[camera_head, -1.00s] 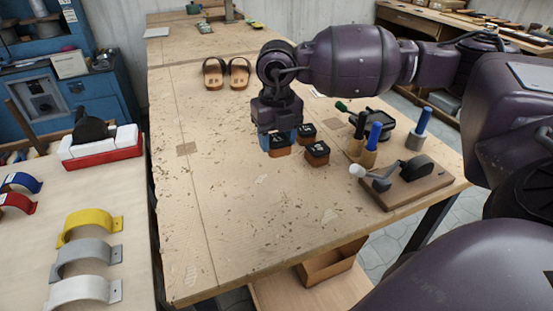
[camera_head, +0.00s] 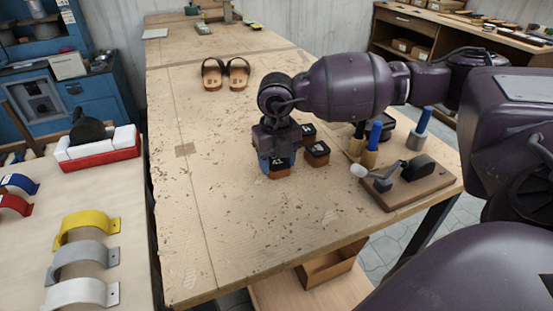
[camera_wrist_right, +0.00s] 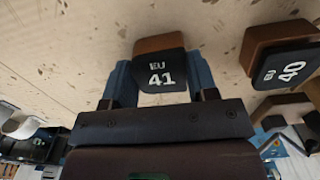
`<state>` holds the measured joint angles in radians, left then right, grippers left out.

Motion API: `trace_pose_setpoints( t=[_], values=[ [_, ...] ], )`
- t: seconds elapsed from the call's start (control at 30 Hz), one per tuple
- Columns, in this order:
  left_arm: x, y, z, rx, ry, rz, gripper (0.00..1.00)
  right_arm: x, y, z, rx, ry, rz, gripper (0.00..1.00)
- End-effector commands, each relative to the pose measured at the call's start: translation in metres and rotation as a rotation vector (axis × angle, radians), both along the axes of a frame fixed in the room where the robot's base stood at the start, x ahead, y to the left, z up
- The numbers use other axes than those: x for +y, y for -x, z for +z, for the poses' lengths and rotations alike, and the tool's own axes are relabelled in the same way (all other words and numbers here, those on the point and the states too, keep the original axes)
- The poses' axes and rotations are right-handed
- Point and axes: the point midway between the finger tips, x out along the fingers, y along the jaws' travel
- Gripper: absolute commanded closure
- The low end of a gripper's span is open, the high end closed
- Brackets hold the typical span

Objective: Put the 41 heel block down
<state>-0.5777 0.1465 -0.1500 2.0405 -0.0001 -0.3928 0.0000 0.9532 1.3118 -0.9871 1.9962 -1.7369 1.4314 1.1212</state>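The 41 heel block (camera_head: 279,172) is brown with a black top marked "EU 41". My right gripper (camera_head: 277,160) points down at the bench and is shut on it. In the right wrist view the 41 heel block (camera_wrist_right: 160,72) sits between the blue fingers (camera_wrist_right: 160,85), with its label readable. It is low over the bench top (camera_head: 225,215); I cannot tell whether its underside touches. The 40 heel block (camera_wrist_right: 277,62) stands apart to its right, and also shows in the head view (camera_head: 317,154). My left gripper is out of view.
Another heel block (camera_head: 308,132) stands behind the 40 block. Blue-handled tools (camera_head: 374,140) and a wooden board with a lever device (camera_head: 410,186) are to the right. Sandals (camera_head: 226,74) lie farther back. The bench left and in front of my gripper is clear.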

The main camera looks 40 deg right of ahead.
Motion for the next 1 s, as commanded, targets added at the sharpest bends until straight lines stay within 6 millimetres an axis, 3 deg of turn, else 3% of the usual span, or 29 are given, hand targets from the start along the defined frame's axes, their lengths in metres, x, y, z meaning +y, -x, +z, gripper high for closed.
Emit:
trace_pose_setpoints(
  t=[0.03,0.13,0.53,1.0],
  values=[
    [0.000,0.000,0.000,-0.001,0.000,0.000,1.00,0.000,0.000,0.000,0.000,0.000,0.000,0.39],
    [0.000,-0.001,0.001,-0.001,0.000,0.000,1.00,0.000,0.000,0.000,0.000,0.000,0.000,0.24],
    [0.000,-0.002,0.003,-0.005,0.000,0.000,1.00,0.000,0.000,0.009,-0.002,0.000,0.000,0.24],
    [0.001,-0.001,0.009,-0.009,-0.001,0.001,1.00,0.000,0.000,0.092,-0.004,0.000,-0.001,0.24]
  ],
)
